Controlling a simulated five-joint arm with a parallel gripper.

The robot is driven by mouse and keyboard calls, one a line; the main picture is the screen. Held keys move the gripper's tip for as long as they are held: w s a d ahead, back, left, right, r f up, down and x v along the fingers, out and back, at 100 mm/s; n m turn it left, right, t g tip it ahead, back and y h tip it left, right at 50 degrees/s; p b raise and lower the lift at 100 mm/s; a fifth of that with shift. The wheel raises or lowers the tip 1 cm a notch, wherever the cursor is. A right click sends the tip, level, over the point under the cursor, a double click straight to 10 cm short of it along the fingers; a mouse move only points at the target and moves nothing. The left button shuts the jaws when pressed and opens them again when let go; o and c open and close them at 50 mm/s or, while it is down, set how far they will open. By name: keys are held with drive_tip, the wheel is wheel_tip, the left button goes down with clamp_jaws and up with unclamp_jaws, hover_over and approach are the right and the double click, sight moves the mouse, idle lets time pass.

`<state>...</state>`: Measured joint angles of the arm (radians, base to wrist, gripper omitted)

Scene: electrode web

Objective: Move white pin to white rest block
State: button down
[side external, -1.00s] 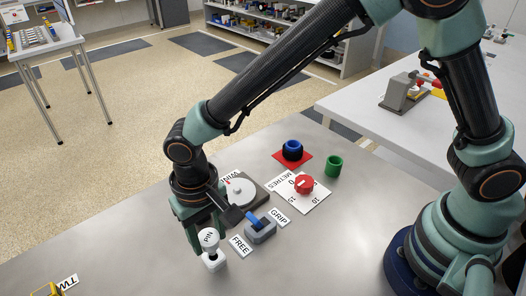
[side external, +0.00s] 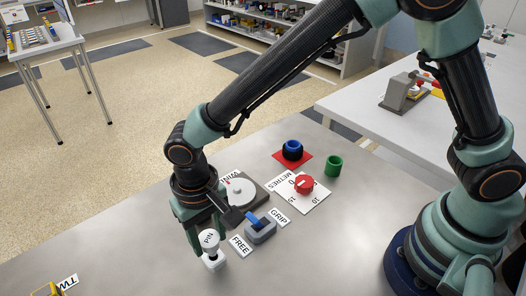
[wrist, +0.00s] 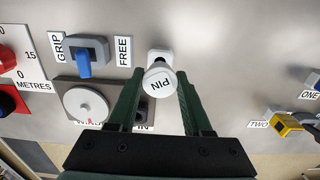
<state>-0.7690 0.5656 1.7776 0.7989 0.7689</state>
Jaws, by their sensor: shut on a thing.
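The white pin, with a round knob marked PIN (side external: 209,239), is between my gripper's fingers in the side view. The knob also shows in the wrist view (wrist: 159,83). My gripper (wrist: 159,78) is shut on the pin, one green finger on each side of it. The white rest block (side external: 214,263) is directly beneath the pin, and its top edge also shows in the wrist view (wrist: 159,56). The knob hides most of the pin's stem, so I cannot tell how deep it sits in the block.
A blue-levered grey clamp (side external: 262,230) stands between the GRIP and FREE labels. A white dial (side external: 240,191) on a dark base is close behind my gripper.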

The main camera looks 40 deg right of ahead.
sight(209, 237)
drive_tip(key=shift+f, duration=1.45)
drive_tip(key=shift+c, duration=1.2)
unclamp_jaws()
drive_tip(key=shift+r, duration=0.1)
wheel_tip(209, 237, up, 12)
drive_tip(key=shift+f, duration=0.1)
drive_tip(key=d+r+t, duration=0.1)
drive_tip(key=d+r, duration=0.2)
drive_tip(key=d, duration=0.4)
drive_tip(key=w+d+r+t+y, duration=0.1)
drive_tip(key=d+r, duration=0.2)
drive_tip(key=d, duration=0.4)
drive_tip(key=d+r+t, duration=0.1)
drive_tip(key=d+r, duration=0.2)
drive_tip(key=d, duration=0.4)
drive_tip(key=s+d+t+h, duration=0.1)
drive_tip(key=s+d+t, duration=0.1)
drive_tip(key=d, duration=0.7)
drive_tip(key=shift+s+r+t, duration=0.3)
drive_tip(key=shift+s+r, duration=0.05)
drive_tip(key=shift+s, duration=0.4)
